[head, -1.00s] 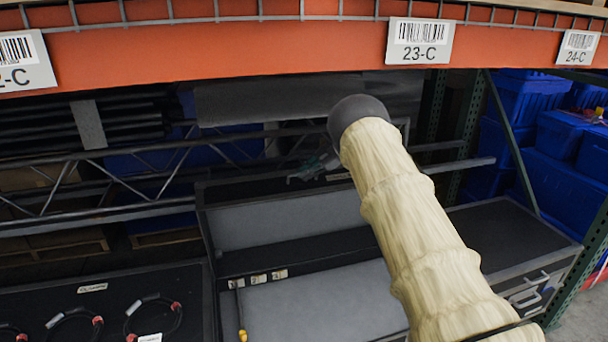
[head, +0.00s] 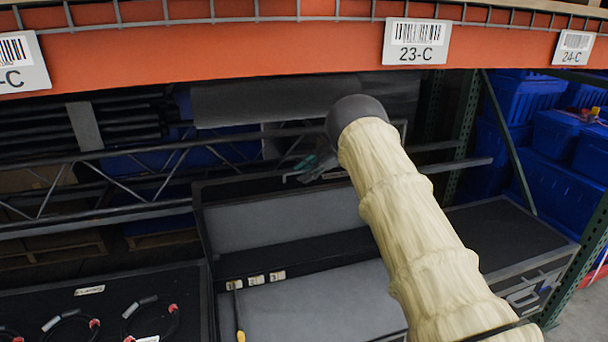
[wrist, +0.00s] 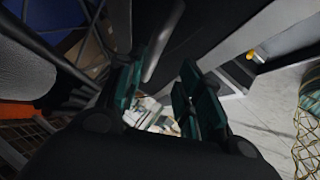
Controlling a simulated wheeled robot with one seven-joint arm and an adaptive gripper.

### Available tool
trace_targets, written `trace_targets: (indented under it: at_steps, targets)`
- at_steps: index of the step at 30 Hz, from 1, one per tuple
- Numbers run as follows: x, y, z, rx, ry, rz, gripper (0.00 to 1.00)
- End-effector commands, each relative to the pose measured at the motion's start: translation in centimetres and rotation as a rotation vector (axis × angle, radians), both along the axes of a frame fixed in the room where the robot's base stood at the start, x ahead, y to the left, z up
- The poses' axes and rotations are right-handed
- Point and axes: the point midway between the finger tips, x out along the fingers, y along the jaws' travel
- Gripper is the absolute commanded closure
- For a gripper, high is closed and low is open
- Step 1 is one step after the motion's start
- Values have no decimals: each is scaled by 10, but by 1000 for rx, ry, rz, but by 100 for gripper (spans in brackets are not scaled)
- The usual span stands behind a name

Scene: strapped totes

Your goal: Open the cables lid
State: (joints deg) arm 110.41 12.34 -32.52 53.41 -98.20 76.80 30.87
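The middle black case (head: 212,306) has a grey-lined interior. Its raised lid (head: 275,228) stands behind it, with grey lining facing me. My gripper (head: 308,168) is at the lid's top edge, partly hidden by my arm. In the wrist view, the teal fingers of my gripper (wrist: 155,95) are spread apart. A dark rounded bar (wrist: 163,42) shows just beyond and between them; I cannot tell whether they touch it. The left black case (head: 45,272) shows several coiled cables (head: 150,318) and a white label too small to read.
An orange shelf beam (head: 250,45) with tags crosses above. A metal truss (head: 110,170) runs behind the cases. A flat black case top (head: 510,232) lies at right, near a green rack post (head: 465,135). Blue bins (head: 560,150) stand beyond it.

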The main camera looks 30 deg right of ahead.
Motion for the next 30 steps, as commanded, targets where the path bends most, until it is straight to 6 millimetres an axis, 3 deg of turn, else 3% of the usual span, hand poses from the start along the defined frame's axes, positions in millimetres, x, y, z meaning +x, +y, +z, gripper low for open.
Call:
trace_targets:
  at_steps: [15,21,30]
  targets:
    - [-36,-61,54,-1,2,-4,68]
    - [-44,-72,66,-1,2,-3,68]
    - [-45,-75,69,-1,2,-3,68]
